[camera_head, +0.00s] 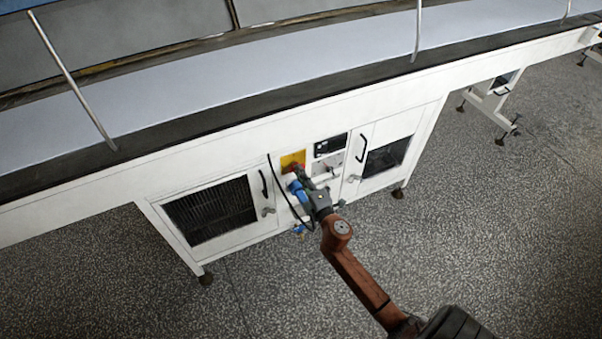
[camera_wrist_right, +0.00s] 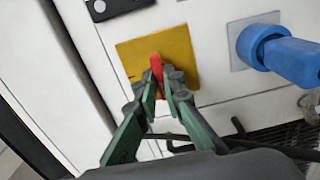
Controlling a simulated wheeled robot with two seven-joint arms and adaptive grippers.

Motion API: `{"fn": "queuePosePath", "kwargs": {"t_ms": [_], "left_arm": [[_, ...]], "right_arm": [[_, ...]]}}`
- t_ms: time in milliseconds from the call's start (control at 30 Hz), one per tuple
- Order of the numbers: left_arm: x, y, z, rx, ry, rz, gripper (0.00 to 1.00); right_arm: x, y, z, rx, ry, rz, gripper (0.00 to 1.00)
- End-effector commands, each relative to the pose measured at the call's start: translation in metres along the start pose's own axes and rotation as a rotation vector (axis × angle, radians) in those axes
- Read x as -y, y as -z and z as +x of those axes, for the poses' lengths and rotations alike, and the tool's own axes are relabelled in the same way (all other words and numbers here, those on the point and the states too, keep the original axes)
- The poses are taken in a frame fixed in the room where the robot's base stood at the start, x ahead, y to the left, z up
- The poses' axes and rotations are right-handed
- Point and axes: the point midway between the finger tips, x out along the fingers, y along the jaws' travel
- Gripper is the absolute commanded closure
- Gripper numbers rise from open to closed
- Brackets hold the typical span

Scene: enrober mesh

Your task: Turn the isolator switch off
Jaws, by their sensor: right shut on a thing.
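The isolator switch is a red handle (camera_wrist_right: 156,66) on a yellow plate (camera_wrist_right: 126,52), fixed to the white machine front. In the head view the yellow plate (camera_head: 292,158) sits in the middle of the cabinet, under the conveyor edge. My right gripper (camera_wrist_right: 167,78) is shut on the red handle, with a green-linked finger on each side. In the head view my right gripper (camera_head: 299,174) reaches the plate and hides part of the handle. The handle's exact angle is hard to read behind the fingers. My left gripper is not in view.
A blue plug connector (camera_wrist_right: 280,52) sticks out right of the plate in the wrist view. A black cable (camera_head: 277,180) hangs beside the switch. A black panel (camera_head: 330,145) and cabinet doors with handles (camera_head: 361,148) flank it. The speckled floor (camera_head: 480,240) in front is clear.

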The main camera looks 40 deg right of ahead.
Motion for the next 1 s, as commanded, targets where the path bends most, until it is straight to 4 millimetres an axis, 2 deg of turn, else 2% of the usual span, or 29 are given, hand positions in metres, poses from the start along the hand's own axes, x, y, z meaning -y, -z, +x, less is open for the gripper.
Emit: {"fn": "queuePosePath", "kwargs": {"t_ms": [567, 600, 833, 1000], "left_arm": [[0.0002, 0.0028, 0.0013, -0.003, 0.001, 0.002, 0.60], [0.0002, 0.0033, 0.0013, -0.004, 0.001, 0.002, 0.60], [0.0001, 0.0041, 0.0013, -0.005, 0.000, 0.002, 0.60], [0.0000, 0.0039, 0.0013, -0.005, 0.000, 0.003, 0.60]], "right_arm": [[0.0013, 0.0014, -0.0003, -0.003, 0.002, -0.036, 1.00], [0.0014, 0.0014, -0.0003, -0.003, 0.002, -0.036, 0.91], [0.0009, 0.0005, -0.0003, -0.001, 0.001, -0.034, 0.75], [0.0005, 0.0001, -0.0003, 0.000, 0.001, -0.034, 0.74]]}}
